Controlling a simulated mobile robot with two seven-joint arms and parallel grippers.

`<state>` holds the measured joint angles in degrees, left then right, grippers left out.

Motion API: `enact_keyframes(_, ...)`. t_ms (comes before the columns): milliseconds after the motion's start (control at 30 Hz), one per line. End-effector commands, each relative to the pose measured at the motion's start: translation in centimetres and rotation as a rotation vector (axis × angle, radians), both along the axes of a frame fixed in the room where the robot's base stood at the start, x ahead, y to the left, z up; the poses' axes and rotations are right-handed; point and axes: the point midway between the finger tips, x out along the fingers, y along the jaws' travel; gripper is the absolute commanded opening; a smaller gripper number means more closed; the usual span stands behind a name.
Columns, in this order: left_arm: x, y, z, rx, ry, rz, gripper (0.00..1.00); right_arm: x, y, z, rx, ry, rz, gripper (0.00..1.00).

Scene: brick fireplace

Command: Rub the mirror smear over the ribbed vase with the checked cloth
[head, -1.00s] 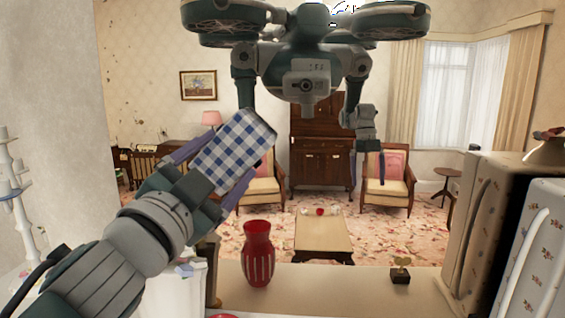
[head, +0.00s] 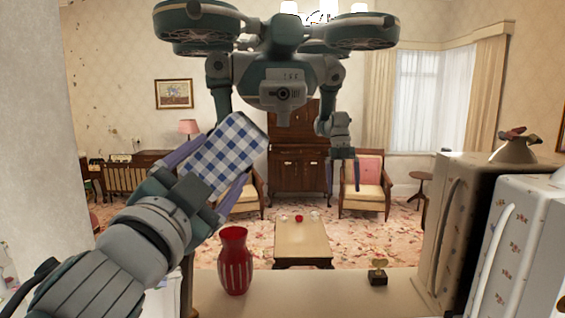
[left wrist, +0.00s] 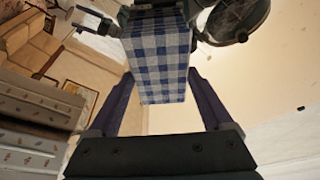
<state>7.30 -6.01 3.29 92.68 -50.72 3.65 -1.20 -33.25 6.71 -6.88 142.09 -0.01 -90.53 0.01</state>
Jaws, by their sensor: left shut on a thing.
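The blue-and-white checked cloth (head: 222,152) is between the fingers of my left gripper (head: 226,160), which is shut on it. In the left wrist view the cloth (left wrist: 160,60) spans between both fingers. The large mirror (head: 300,220) fills most of the head view and reflects me and the room. The red ribbed vase (head: 235,262) shows below and right of the cloth, apparently as a reflection. I cannot make out a clear smear; the cloth and arm cover part of the glass above the vase. I cannot tell whether the cloth touches the glass. My right gripper shows only as a reflection.
A floral-patterned white box (head: 520,255) stands at the right, with its reflection beside it. A small brass ornament on a dark base (head: 378,272) shows on the pale shelf (head: 310,295). The shelf between the vase and the ornament is clear.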

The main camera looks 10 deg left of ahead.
Motion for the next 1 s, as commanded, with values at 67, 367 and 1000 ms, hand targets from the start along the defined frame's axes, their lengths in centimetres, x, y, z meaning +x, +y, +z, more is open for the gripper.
enact_keyframes(67, -0.3, 0.8, 0.2, 0.004, 0.000, 0.001, 0.39, 0.0, 0.0, 0.5, 0.000, 0.000, 0.000, 1.00)
enact_keyframes(367, -0.7, 2.5, 0.1, 0.001, -0.001, 0.000, 0.39, 0.0, 0.0, 0.8, 0.000, 0.000, 0.000, 1.00)
enact_keyframes(1000, -1.4, 6.7, 0.1, 0.002, 0.000, 0.002, 0.39, 0.0, -0.1, 1.5, -0.005, 0.000, 0.004, 1.00)
